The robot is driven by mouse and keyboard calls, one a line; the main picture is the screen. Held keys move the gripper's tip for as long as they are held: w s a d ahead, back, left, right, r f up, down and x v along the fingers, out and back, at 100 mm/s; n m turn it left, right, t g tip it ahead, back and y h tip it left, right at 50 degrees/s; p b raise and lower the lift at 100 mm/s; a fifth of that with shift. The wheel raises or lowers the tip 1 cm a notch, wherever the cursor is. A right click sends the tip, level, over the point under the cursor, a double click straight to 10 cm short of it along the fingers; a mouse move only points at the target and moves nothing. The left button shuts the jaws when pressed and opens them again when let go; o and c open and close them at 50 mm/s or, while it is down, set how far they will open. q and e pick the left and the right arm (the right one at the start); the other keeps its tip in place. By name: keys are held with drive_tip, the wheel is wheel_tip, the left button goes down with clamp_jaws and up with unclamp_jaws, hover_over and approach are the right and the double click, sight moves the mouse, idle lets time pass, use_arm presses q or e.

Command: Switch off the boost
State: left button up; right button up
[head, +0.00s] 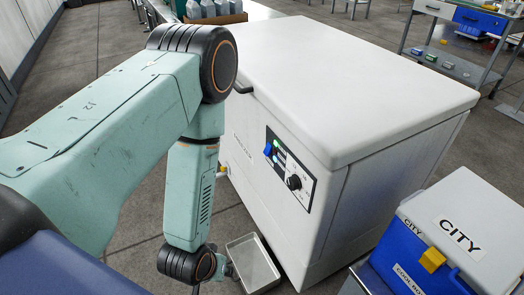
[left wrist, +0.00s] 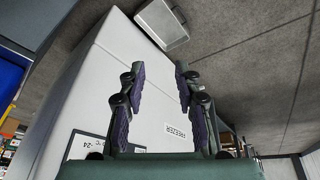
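The white chest freezer (head: 330,80) stands in the middle of the head view, its lid closed. Its front carries a dark-framed control panel (head: 305,180) with a blue rocker switch (head: 267,150) and a round black knob (head: 293,183). Whether the switch is on is too small to tell. My left gripper (left wrist: 160,70) is open and empty in the left wrist view, in front of the freezer's white front (left wrist: 85,85). In that view, part of the panel (left wrist: 88,143) shows low at the left, partly hidden by the gripper. My right gripper is not in view.
A shallow metal tray (head: 255,263) lies on the floor by the freezer; the left wrist view also shows it (left wrist: 162,22). A blue cool box with white lid (head: 455,225) stands at the right. A metal workbench (head: 455,65) is at the back right.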

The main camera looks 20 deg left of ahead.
use_arm(q)
drive_tip(key=w+r+n+t, duration=0.1)
drive_tip(key=w+r+n, duration=0.1)
drive_tip(key=w, duration=0.2)
drive_tip(key=w+a+r+n+t, duration=0.1)
drive_tip(key=w+t, duration=0.1)
drive_tip(key=w, duration=0.3)
drive_tip(key=w+a+r+n+t+y+p, duration=0.1)
drive_tip(key=w+r+n+t, duration=0.1)
drive_tip(key=w, duration=0.2)
drive_tip(key=shift+w+a+r+n, duration=0.2)
drive_tip(key=shift+r+n, duration=0.1)
drive_tip(key=c, duration=0.5)
drive_tip(key=w+r+n+t, duration=0.1)
drive_tip(key=w+r+n, duration=0.1)
drive_tip(key=w+a+r+n+t, duration=0.1)
drive_tip(key=w+r+n+t, duration=0.1)
drive_tip(key=w+r+n+t+y, duration=0.1)
drive_tip(key=w+r, duration=0.1)
drive_tip(key=w, duration=0.1)
drive_tip(key=shift+a+r+n+t, duration=0.1)
drive_tip(key=shift+a+n+t, duration=0.2)
drive_tip(key=shift+n, duration=0.1)
clamp_jaws()
drive_tip(key=shift+w+r+n, duration=0.15)
drive_tip(key=shift+r+n, duration=0.35)
drive_tip(key=shift+n, duration=0.3)
